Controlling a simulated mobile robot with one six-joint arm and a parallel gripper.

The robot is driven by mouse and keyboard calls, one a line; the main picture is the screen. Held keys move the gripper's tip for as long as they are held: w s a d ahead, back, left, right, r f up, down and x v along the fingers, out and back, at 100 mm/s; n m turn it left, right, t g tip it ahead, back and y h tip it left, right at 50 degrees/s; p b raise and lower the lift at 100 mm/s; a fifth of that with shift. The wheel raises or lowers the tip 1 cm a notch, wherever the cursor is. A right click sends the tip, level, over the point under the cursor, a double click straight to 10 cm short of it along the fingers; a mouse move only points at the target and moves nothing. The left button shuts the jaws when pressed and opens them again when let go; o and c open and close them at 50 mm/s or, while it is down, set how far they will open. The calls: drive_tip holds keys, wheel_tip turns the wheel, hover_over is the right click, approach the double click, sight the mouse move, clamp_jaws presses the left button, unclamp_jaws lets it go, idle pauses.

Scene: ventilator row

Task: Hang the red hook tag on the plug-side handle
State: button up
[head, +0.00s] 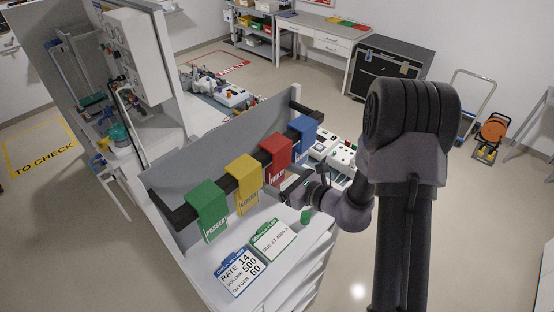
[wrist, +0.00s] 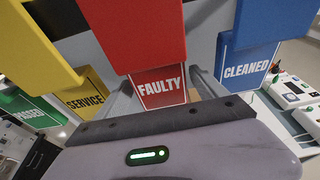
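The red hook tag (head: 276,150), marked FAULTY, hangs over the dark rail (head: 226,184) between the yellow and blue tags. It fills the upper middle of the wrist view (wrist: 150,35). My gripper (head: 290,186) is at the lower front of this tag. In the wrist view its two grey fingers show apart, one on each side of the FAULTY panel. Their tips are hidden behind the red upper part, so I cannot tell whether they touch the tag. I cannot make out which handle is the plug-side one.
Green (head: 207,207), yellow (head: 243,180) and blue (head: 303,133) tags hang on the same rail, close beside the red one. Two printed cards (head: 272,240) lie on the white cart top. White devices (head: 340,156) stand behind the rail's right end. Open floor lies at the right.

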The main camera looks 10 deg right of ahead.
drive_tip(key=c, duration=1.2)
drive_tip(key=shift+r+p, duration=0.7)
drive_tip(key=shift+r, duration=0.45)
drive_tip(key=shift+s+d+b, duration=0.4)
drive_tip(key=shift+s+d, duration=0.5)
drive_tip(key=shift+s, duration=0.3)
drive_tip(key=shift+s+d+b, duration=0.35)
drive_tip(key=shift+s+d, duration=0.5)
drive_tip(key=shift+s, duration=0.4)
drive_tip(key=shift+s+d+b, duration=0.4)
drive_tip(key=shift+s+d, duration=0.5)
drive_tip(key=shift+s, duration=0.3)
